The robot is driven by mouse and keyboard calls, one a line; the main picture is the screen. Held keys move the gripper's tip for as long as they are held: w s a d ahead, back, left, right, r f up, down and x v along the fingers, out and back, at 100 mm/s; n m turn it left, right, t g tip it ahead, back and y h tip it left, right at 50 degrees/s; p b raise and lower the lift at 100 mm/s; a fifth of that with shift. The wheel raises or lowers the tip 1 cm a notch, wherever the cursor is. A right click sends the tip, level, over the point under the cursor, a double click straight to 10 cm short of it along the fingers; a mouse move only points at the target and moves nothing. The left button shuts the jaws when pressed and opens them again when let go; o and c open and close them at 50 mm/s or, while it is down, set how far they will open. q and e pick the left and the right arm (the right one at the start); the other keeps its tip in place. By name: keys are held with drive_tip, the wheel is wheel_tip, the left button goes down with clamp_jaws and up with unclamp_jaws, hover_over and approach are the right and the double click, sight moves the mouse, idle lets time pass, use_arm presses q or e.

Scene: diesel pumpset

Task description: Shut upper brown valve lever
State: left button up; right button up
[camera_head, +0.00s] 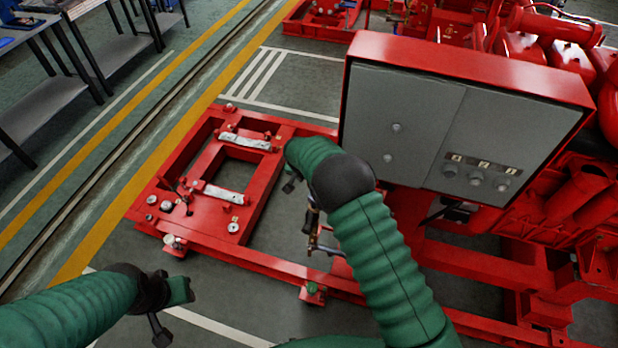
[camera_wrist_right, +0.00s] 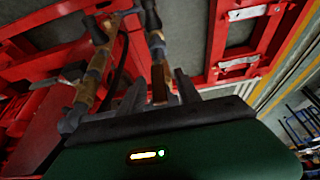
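The brown valve assembly (camera_head: 313,222) stands at the near edge of the red frame in the head view, partly hidden by my right arm. In the right wrist view, one brown valve part (camera_wrist_right: 158,65) with a dark handle end (camera_wrist_right: 150,16) runs down toward my right gripper (camera_wrist_right: 160,92). Its fingers are apart, with the brown part's lower end seen between them; contact cannot be told. A second brown part (camera_wrist_right: 97,62) lies left of the fingers, outside them. My left gripper (camera_head: 168,312) is low at the left in the head view, away from the valve; its fingers are unclear.
A grey control panel (camera_head: 400,120) in a red housing stands right of my right arm. The red base frame (camera_head: 205,215) lies low on the floor behind the valve. Red pump machinery (camera_head: 570,220) fills the right side. Grey shelves (camera_head: 110,50) stand far left, with clear floor between.

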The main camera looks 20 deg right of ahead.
drive_tip(key=shift+w+d+f, duration=0.1)
drive_tip(key=shift+d+f, duration=0.2)
drive_tip(key=shift+a, duration=0.2)
clamp_jaws()
idle(1.0)
